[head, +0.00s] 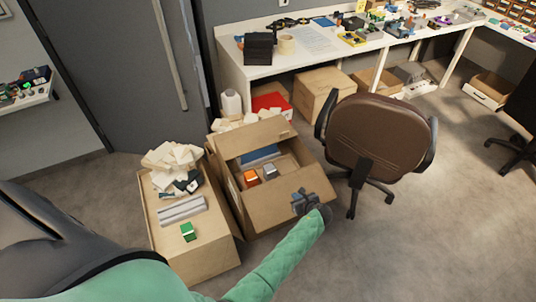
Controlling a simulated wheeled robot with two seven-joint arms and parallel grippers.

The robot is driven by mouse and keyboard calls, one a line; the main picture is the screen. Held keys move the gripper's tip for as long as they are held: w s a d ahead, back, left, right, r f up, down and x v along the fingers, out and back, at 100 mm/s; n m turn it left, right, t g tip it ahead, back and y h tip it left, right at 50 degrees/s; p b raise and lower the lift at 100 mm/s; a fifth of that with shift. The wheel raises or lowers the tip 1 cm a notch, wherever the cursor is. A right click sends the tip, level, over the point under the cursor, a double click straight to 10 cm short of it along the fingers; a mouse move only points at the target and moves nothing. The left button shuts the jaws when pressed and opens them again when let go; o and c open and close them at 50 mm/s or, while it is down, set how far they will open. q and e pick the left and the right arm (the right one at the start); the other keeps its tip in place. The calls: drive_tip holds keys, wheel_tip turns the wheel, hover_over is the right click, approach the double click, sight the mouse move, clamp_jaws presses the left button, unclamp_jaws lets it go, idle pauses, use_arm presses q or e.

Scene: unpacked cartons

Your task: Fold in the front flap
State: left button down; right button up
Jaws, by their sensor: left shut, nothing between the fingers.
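An open brown carton (237,182) stands on the floor in the middle of the head view. Its front flap (270,207) is folded outward on the near side, below the opening. The back flap (252,137) stands up at the far side. Inside the carton lie an orange box (251,177), a grey item (269,171) and a blue item (261,154). My left gripper (300,197) is shut and empty, over the right part of the front flap. It hides some of the flap, and I cannot tell whether it touches. My right gripper is not in view.
A second carton (205,248) stands close on the left, with white packing pieces (172,160) and a green box (188,232) on it. A brown office chair (378,135) stands close on the right. A white workbench (290,63) is behind. Floor at lower right is clear.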

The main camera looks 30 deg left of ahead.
use_arm(q)
drive_tip(key=shift+w+a+r+p, duration=1.1)
drive_tip(key=shift+w+a+r, duration=3.85)
drive_tip(key=shift+a+r, duration=0.85)
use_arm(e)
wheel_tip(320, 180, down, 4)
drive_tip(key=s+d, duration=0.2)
use_arm(q)
drive_tip(key=w+a+f+b, duration=0.2)
drive_tip(key=a+f, duration=0.1)
drive_tip(key=f, duration=0.1)
drive_tip(key=w+a+f+b, duration=0.2)
drive_tip(key=w+a+f, duration=0.1)
drive_tip(key=f, duration=0.1)
drive_tip(key=w+a+f+b, duration=0.2)
drive_tip(key=a+f, duration=0.2)
drive_tip(key=f, duration=0.1)
drive_tip(key=shift+w, duration=0.35)
drive_tip(key=shift+f, duration=0.3)
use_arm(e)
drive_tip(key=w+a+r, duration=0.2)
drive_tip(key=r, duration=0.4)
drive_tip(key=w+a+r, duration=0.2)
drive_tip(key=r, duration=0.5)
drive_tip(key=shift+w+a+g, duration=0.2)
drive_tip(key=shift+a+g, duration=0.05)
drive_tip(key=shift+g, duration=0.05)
